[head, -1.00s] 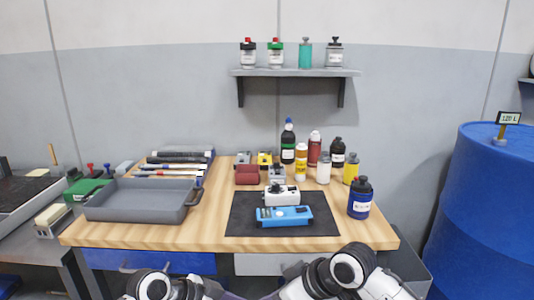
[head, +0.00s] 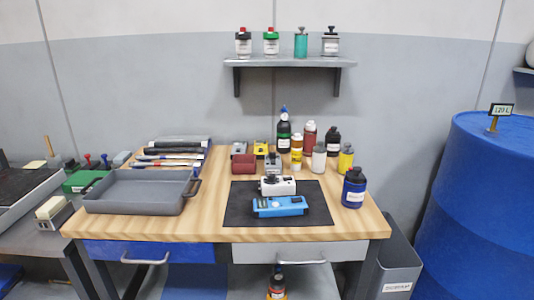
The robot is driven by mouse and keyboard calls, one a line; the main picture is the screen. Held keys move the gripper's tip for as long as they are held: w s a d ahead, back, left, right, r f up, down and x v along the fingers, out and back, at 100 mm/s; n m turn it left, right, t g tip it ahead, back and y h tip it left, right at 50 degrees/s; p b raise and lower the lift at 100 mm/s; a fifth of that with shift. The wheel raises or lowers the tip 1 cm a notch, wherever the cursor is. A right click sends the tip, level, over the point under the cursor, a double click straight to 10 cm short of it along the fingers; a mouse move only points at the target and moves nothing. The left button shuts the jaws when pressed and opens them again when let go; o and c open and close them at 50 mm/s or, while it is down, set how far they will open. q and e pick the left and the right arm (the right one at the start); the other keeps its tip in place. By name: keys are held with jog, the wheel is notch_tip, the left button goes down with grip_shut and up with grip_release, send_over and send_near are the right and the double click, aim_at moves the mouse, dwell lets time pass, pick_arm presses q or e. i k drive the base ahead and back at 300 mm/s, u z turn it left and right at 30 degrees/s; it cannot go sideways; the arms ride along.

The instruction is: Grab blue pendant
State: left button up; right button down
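The blue pendant (head: 280,206) is a flat light-blue box with controls on its top. It lies on the dark mat (head: 237,210) near the front of the wooden table. A white box of similar kind (head: 278,186) sits right behind it on the mat. Neither of my grippers shows in the head view now.
A grey tray (head: 133,207) stands on the table's left side. Several bottles stand at the back right, and a dark blue bottle (head: 353,188) stands right of the mat. A large blue barrel (head: 470,195) and a grey bin (head: 399,258) are right of the table.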

aim_at(262, 208)
jog(key=u, duration=0.75)
jog(key=i, duration=1.05)
jog(key=z, duration=0.3)
